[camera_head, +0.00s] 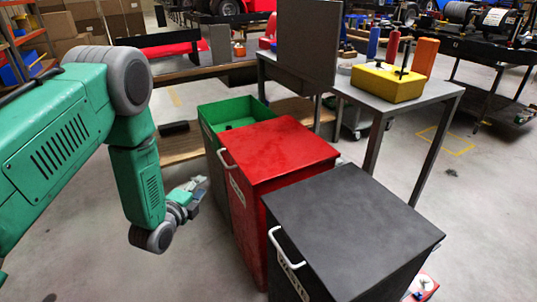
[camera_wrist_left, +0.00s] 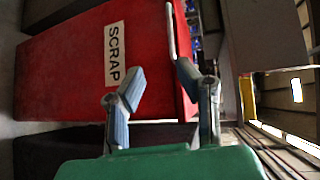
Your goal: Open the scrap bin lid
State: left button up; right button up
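The scrap bin (camera_head: 250,215) is red and stands between a green bin and a black bin. Its red lid (camera_head: 280,148) lies flat and shut on top. A pale handle (camera_head: 226,158) sits at its left edge in the head view. In the left wrist view the red front carries a white SCRAP label (camera_wrist_left: 116,53), and the handle (camera_wrist_left: 170,32) shows beyond the fingers. My left gripper (camera_head: 196,190) is beside the bin's handle side, lower than the lid and apart from the handle. Its two fingers (camera_wrist_left: 160,76) are spread with nothing between them. My right gripper is not seen.
The green bin (camera_head: 205,132) stands open behind the red one. The black bin (camera_head: 355,225) is closed, in front at right. A grey table (camera_head: 440,90) with a yellow box (camera_head: 388,83) stands behind. Floor (camera_head: 110,240) left of the bins is clear.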

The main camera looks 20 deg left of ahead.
aim_at(223, 160)
pick_arm(q)
jog(key=shift+m+t, duration=0.3)
jog(key=w+b, duration=0.1)
jog(key=w, duration=0.4)
jog(key=w+a+f+b, duration=0.1)
jog(key=w, duration=0.4)
jog(key=w+a+b, duration=0.1)
jog(key=w+b, duration=0.1)
jog(key=w, duration=0.3)
jog(key=shift+f, duration=0.2)
jog(key=shift+d+r, duration=0.2)
jog(key=shift+d, duration=0.35)
jog(key=shift+c, duration=1.2)
grip_shut()
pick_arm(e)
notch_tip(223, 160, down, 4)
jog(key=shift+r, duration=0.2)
